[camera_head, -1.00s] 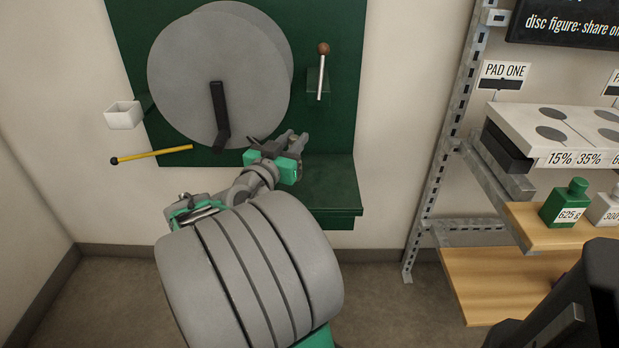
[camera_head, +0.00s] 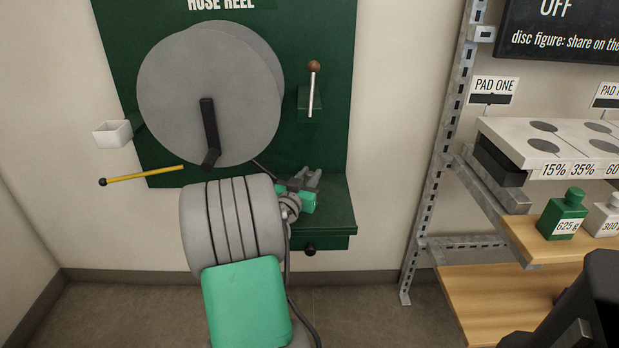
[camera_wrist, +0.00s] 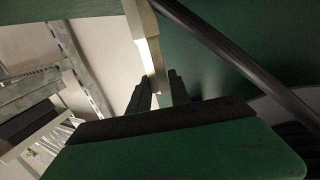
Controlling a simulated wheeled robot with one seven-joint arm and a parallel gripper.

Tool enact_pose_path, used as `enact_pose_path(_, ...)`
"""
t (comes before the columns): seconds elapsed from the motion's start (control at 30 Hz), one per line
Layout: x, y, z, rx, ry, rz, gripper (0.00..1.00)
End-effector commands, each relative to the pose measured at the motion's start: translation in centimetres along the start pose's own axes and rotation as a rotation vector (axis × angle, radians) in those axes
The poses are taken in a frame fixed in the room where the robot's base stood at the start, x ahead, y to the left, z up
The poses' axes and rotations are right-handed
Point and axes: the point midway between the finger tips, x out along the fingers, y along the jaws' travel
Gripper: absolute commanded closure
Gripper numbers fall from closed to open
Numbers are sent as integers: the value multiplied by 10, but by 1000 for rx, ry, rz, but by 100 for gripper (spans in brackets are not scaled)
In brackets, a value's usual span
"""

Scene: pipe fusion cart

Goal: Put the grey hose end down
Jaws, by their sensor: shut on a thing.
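My gripper (camera_head: 312,180) is at the green ledge under the hose reel, with dark fingers and a green body. It is shut. In the wrist view its fingers (camera_wrist: 158,92) close around a pale stepped piece, which looks like the grey hose end (camera_wrist: 148,48). The hose end cannot be made out in the head view. A dark hose (camera_wrist: 235,62) runs diagonally past the fingers in the wrist view. The reel's grey disc (camera_head: 205,75) is on the green panel, with a black crank (camera_head: 208,125) in front.
The green ledge (camera_head: 335,215) has free room right of my gripper. A dark knob (camera_head: 310,249) is below it. A wood-headed lever (camera_head: 312,85), white cup (camera_head: 112,133) and yellow rod (camera_head: 145,175) are around the reel. A metal rack (camera_head: 440,170) with bottles stands at right.

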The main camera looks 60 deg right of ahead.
Motion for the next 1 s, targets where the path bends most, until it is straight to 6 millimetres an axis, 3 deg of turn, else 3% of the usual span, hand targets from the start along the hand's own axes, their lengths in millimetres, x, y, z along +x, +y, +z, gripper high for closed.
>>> enact_pose_path(0.13,0,0,3,0,1,0,100)
enact_pose_path(0.17,0,0,3,0,0,0,75)
enact_pose_path(0.4,0,0,2,0,0,0,56)
enact_pose_path(0.73,-1,0,-3,-1,0,-1,54)
enact_pose_path(0.87,-24,-2,-1,-1,0,-5,54)
enact_pose_path(1.0,-61,-3,0,-1,0,-8,54)
